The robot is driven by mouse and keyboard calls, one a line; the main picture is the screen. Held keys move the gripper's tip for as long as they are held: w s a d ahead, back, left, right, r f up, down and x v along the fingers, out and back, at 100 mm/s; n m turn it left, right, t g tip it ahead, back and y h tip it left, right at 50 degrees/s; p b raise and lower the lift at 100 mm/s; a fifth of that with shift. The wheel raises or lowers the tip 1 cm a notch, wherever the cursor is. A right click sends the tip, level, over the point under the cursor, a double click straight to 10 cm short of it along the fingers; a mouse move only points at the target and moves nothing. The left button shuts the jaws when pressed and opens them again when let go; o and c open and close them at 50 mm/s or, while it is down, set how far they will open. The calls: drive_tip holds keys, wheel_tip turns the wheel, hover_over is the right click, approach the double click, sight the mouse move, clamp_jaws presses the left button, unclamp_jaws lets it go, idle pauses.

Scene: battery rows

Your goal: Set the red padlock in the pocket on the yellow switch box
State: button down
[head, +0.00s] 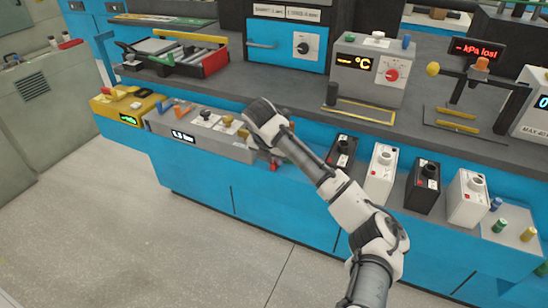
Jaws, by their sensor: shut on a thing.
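The yellow switch box (126,106) stands at the left end of the blue cabinet's lower ledge, with a lit green display and dark parts on top. Its pocket is too small to make out. My gripper (272,157) hangs below my bent wrist, just right of a grey panel box, mostly hidden behind my own forearm. A small red thing, seemingly the red padlock (273,167), shows at its fingertips, well to the right of the yellow box. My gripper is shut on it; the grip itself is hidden.
The grey panel box (205,133), with coloured knobs, lies between my gripper and the yellow box. Black and white batteries (380,174) stand in a row to the right. The dark counter (215,90) runs above and behind. The floor in front is clear.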

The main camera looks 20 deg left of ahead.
drive_tip(key=c, duration=1.3)
unclamp_jaws()
drive_tip(key=shift+c, duration=0.2)
drive_tip(key=v, duration=1.2)
